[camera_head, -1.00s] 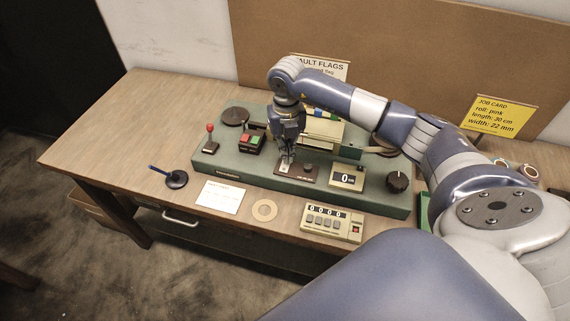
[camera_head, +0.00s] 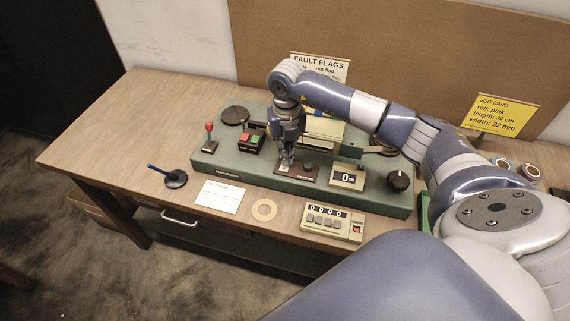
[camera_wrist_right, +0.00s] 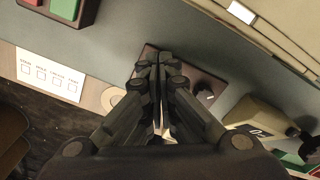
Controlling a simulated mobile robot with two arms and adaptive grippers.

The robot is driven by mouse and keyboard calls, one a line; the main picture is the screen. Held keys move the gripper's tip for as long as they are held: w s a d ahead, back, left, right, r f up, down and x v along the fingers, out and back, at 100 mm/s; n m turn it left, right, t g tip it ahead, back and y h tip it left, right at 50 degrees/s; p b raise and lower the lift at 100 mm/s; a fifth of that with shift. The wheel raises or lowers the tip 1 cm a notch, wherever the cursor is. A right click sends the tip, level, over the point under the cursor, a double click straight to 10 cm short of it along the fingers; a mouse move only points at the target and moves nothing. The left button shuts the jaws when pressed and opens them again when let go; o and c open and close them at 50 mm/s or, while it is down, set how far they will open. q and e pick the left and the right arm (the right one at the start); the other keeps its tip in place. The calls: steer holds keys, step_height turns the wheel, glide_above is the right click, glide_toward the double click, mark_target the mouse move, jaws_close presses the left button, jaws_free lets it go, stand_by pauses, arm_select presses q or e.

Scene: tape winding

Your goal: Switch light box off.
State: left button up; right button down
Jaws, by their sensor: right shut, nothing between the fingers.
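A dark brown switch plate (camera_head: 299,178) with a round black knob (camera_head: 308,168) sits on the front of the green machine base (camera_head: 225,165). My right gripper (camera_head: 285,168) is shut and empty, pointing down at the left part of this plate. In the right wrist view the shut fingertips (camera_wrist_right: 154,58) cover the left part of the plate (camera_wrist_right: 200,78), and the knob (camera_wrist_right: 206,97) shows beside them. Whether they touch the switch there is hidden. A cream box (camera_head: 325,132), possibly the light box, stands behind my gripper. It also shows in the wrist view (camera_wrist_right: 275,30). My left gripper is out of view.
A red and green button box (camera_head: 251,138) and a red-topped lever (camera_head: 210,137) stand left of the gripper. A display reading 0 (camera_head: 346,177) and a black dial (camera_head: 399,181) are to the right. A counter (camera_head: 332,222) and a tan ring (camera_head: 264,210) lie in front.

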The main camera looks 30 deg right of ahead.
steer(key=shift+s+f+b, duration=0.1)
steer(key=shift+f+b, duration=0.3)
steer(key=shift+f, duration=0.2)
steer(key=shift+r, duration=0.1)
steer(key=shift+r+p, duration=0.75)
steer(key=shift+r, duration=0.05)
steer(key=shift+r+p, duration=1.6)
steer(key=shift+r, duration=1.05)
